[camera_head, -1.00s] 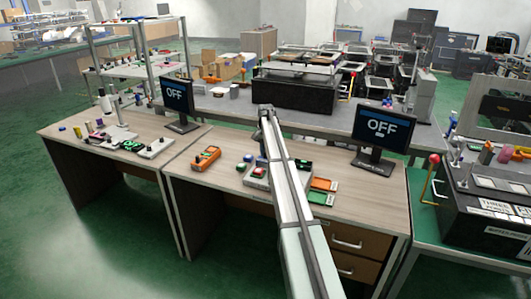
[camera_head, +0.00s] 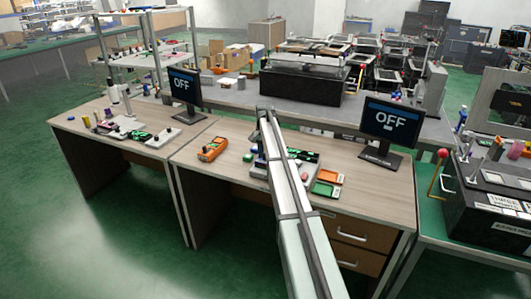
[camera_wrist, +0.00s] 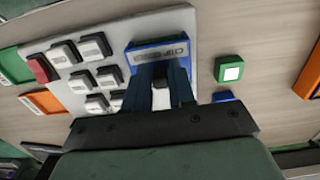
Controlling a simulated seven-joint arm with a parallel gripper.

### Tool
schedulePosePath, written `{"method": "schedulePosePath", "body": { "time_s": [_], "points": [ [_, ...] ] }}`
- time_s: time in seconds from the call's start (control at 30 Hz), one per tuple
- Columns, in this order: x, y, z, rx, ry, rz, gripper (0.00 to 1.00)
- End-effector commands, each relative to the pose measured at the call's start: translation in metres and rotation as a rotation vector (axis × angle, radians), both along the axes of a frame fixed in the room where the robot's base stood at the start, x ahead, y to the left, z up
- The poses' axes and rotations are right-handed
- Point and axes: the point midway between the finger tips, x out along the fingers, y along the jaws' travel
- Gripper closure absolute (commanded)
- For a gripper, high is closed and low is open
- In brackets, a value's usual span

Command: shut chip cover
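A blue-framed piece with a pale label (camera_wrist: 158,50) sits at the edge of a light grey panel (camera_wrist: 115,25) in the wrist view. Its lettering is upside down and hard to read; it may be the chip cover. My gripper (camera_wrist: 160,85) is right at this piece, fingers parted with a gap between them. A small dark part shows in the gap; I cannot tell whether the fingers touch it.
The panel carries several white-topped switches (camera_wrist: 93,45) and a red button (camera_wrist: 40,68). A green box with a white button (camera_wrist: 229,68) stands beside it. An orange device (camera_head: 212,149) lies left on the desk (camera_head: 225,180). A monitor reading OFF (camera_head: 391,120) stands behind right.

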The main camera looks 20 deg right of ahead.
Motion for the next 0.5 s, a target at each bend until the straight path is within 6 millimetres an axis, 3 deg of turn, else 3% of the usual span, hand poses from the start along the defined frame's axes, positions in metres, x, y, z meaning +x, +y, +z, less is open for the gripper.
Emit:
{"method": "schedulePosePath", "body": {
  "time_s": [0.2, 0.5],
  "points": [
    [0.0006, -0.0015, 0.0002, -0.003, -0.003, -0.001, 0.55],
    [0.0016, -0.0025, 0.0032, -0.004, -0.006, -0.001, 0.55]
  ]
}}
